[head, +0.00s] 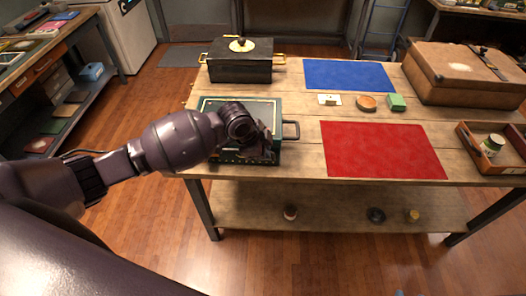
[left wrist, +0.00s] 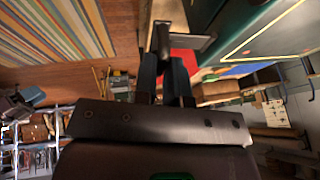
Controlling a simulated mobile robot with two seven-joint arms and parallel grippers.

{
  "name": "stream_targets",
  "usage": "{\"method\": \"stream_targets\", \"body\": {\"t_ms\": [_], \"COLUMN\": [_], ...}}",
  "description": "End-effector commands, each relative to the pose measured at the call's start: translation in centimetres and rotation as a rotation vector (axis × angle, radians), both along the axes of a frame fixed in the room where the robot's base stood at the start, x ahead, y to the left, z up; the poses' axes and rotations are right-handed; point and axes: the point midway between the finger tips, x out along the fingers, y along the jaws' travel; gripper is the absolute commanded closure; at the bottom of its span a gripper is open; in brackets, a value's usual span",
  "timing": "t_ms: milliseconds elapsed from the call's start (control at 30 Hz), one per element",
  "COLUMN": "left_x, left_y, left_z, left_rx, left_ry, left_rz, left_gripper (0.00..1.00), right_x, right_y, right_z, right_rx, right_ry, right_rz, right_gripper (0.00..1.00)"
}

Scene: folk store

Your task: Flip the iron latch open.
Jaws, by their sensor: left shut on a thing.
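A dark green box (head: 210,104) with a yellow line on its lid stands at the left front of the table. My left gripper (head: 264,150) is at the front of this box, and its hand covers much of the box's front. In the left wrist view, the two dark fingers of the left gripper (left wrist: 164,76) are shut on a dark metal piece, which looks like the iron latch (left wrist: 163,38). The green lid (left wrist: 268,25) shows beside it. In the head view the hand hides the latch. My right gripper is in neither view.
A black chest (head: 240,68) with brass handles stands behind the green box. A blue mat (head: 348,75), a red mat (head: 380,150), a brown case (head: 460,75) and a wooden tray (head: 480,155) are on the table (head: 300,165). Small items lie between the mats.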

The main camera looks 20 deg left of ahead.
Motion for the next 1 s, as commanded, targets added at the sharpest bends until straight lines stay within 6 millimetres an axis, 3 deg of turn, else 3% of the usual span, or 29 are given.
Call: {"method": "stream_targets", "body": {"t_ms": [367,400,533,833,1000], "left_x": [0.2,0.2,0.1,0.0,-0.4], "left_y": [0.1,0.1,0.1,0.1,0.6], "left_z": [0.1,0.1,0.1,0.1,1.5], "left_rx": [0.001,0.001,0.001,0.000,0.000], "left_ry": [-0.002,-0.002,-0.002,0.000,-0.002], "left_rz": [0.001,0.001,0.001,0.001,0.000], "left_gripper": [1.00,0.82,0.63,0.63,0.63], "right_x": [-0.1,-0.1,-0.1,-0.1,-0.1], "right_y": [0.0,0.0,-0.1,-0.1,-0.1], "right_z": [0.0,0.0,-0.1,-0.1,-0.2], "right_rx": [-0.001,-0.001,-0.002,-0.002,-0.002], "right_ry": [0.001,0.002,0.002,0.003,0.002], "right_rz": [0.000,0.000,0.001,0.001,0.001], "right_gripper": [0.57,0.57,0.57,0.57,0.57]}}
